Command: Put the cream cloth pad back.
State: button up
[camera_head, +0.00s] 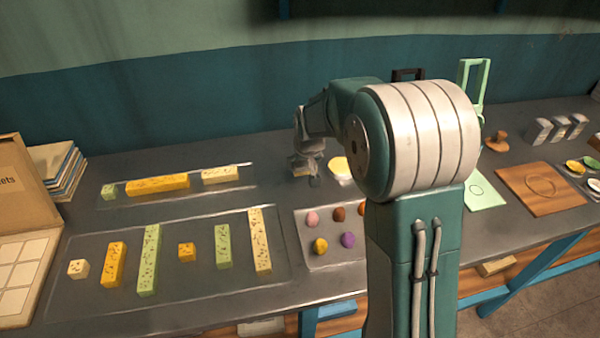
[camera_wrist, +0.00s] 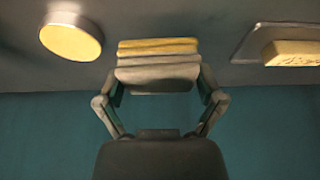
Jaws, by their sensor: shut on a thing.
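My gripper (camera_head: 306,160) is over the back of the grey worktop, left of the round yellow-topped piece. In the wrist view my gripper (camera_wrist: 159,90) is shut on a layered, folded pad, which I take for the cream cloth pad (camera_wrist: 158,61). The pad lies crosswise between the two fingers, with a yellower layer at its far edge and paler layers nearer. In the head view the pad is small and partly hidden by my gripper. I cannot tell whether it touches the worktop.
A round yellow-topped piece (camera_head: 339,165) stands close by; it also shows in the wrist view (camera_wrist: 71,41). A cream speckled bar (camera_head: 220,175) lies on the back tray. A front tray (camera_head: 60,290) holds several speckled blocks. My arm hides the middle right.

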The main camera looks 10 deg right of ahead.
aim_at(304, 179)
jog(key=w+f, duration=0.1)
jog(key=f, duration=0.1)
jog(key=w+f, duration=0.1)
jog(key=shift+w+d+f, duration=0.1)
jog(key=shift+w+d, duration=0.15)
jog(key=shift+w, duration=0.1)
jog(key=shift+w+d+f, duration=0.1)
jog(key=shift+d+f, duration=0.05)
jog(key=shift+d, duration=0.2)
jog(key=shift+w+d+f, duration=0.1)
jog(key=shift+w+f, duration=0.1)
jog(key=shift+f, duration=0.1)
jog(key=f, duration=0.2)
jog(key=shift+a+f, duration=0.25)
jog(key=shift+f, duration=0.05)
jog(key=shift+a+f, duration=0.2)
jog(key=shift+a, duration=0.3)
jog(key=shift+d, duration=0.1)
jog(key=o, duration=0.8)
jog(key=shift+d, duration=0.45)
jog(key=shift+a, duration=0.1)
